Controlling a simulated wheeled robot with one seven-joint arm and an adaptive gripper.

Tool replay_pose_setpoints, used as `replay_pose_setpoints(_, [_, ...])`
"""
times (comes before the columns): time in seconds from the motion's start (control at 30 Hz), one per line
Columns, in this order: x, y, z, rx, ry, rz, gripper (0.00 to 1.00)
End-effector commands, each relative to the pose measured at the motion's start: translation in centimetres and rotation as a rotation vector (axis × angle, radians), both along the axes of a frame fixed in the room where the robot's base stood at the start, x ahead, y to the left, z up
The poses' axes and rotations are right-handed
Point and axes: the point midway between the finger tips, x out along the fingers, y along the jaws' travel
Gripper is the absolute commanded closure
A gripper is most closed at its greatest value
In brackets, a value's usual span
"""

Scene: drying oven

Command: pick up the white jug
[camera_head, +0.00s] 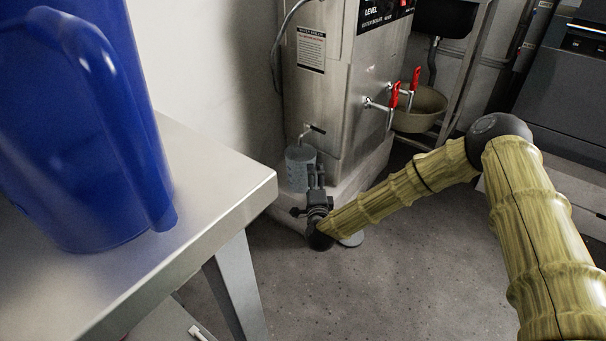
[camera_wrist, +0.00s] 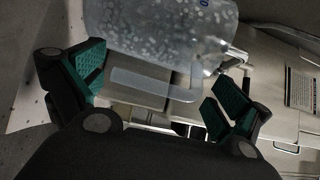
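A pale, translucent, speckled jug (camera_head: 300,158) that looks grey-blue rather than plain white stands on the light base at the foot of the steel boiler. It fills the top of the wrist view (camera_wrist: 160,30), with its clear handle (camera_wrist: 150,84) towards me. My gripper (camera_head: 316,172) is right in front of the jug in the head view. In the wrist view my gripper (camera_wrist: 160,85) is open, with a green-padded finger on either side of the handle and visible gaps to both. The jug's far side is hidden.
The steel boiler (camera_head: 345,90) with red-handled taps (camera_head: 394,95) rises behind the jug. A brown basin (camera_head: 420,108) is right of the taps. A metal table (camera_head: 215,185) with a large blue jug (camera_head: 85,130) is at the left. Floor at front centre is clear.

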Motion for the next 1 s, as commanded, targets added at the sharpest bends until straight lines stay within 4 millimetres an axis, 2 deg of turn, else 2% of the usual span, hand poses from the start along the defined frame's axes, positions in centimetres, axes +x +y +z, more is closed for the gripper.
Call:
replay_pose_setpoints(0.03, [-0.02, 0.0, -0.02, 0.0, 0.0, 0.0, 0.09])
replay_pose_setpoints(0.4, [-0.03, -0.04, -0.05, 0.0, 0.0, -0.001, 0.77])
replay_pose_setpoints(0.43, [0.04, -0.03, 0.13, 0.001, -0.003, -0.001, 0.78])
replay_pose_setpoints(0.47, [0.04, -0.03, 0.13, 0.001, -0.003, -0.001, 0.85])
replay_pose_setpoints(1.0, [0.03, -0.03, 0.94, 0.001, -0.002, -0.001, 0.85])
